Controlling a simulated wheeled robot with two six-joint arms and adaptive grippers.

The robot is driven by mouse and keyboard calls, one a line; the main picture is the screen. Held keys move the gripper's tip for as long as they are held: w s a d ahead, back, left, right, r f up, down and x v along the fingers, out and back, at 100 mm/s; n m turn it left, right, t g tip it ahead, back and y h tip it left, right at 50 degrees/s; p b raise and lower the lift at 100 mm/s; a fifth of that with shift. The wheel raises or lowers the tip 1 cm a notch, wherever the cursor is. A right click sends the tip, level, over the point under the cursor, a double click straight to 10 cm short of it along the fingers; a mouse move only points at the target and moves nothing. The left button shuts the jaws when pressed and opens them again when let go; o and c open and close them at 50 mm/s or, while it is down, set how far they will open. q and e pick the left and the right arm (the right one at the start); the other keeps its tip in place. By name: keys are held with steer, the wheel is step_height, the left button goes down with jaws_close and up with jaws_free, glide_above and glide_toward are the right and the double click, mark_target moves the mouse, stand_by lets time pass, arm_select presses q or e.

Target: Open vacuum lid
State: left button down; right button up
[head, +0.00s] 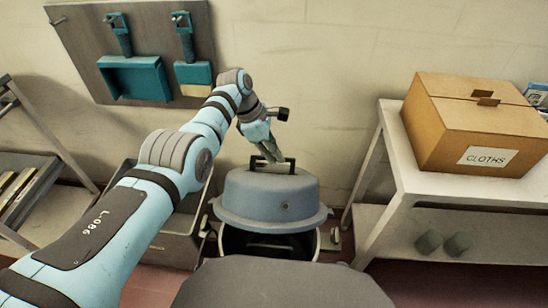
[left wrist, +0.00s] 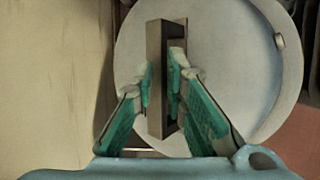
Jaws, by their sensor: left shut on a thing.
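The vacuum lid (head: 268,193) is a grey-blue dome with a wide rim and a dark bracket handle on top. It is held above the vacuum drum (head: 262,243), with a dark gap showing beneath its rim. In the left wrist view the lid (left wrist: 225,35) is a pale disc under the handle (left wrist: 157,75). My left gripper (head: 273,158) comes from above and is shut on the handle; its green-padded fingers (left wrist: 160,90) sit on either side of the bar. My right gripper is not in view.
A white table (head: 405,165) on the right bears a cardboard box (head: 455,120) labelled CLOTHS. A board (head: 80,45) with dustpans hangs on the wall. A rack (head: 35,165) stands at the left. A grey bin (head: 165,245) stands left of the drum.

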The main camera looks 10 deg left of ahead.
arm_select(q)
steer(key=shift+s+a+f, duration=0.15)
steer(key=shift+f, duration=0.4)
steer(key=c, duration=1.9)
jaws_free()
steer(key=o, duration=0.3)
steer(key=shift+w+f, duration=0.1)
steer(key=shift+w, duration=0.1)
steer(key=shift+o, duration=0.6)
steer(key=shift+w+f, duration=0.2)
steer(key=shift+w, duration=0.25)
steer(key=shift+s+r, duration=0.1)
steer(key=shift+r, duration=0.1)
steer(key=shift+r, duration=0.15)
steer(key=v, duration=1.1)
steer(key=shift+r, duration=0.4)
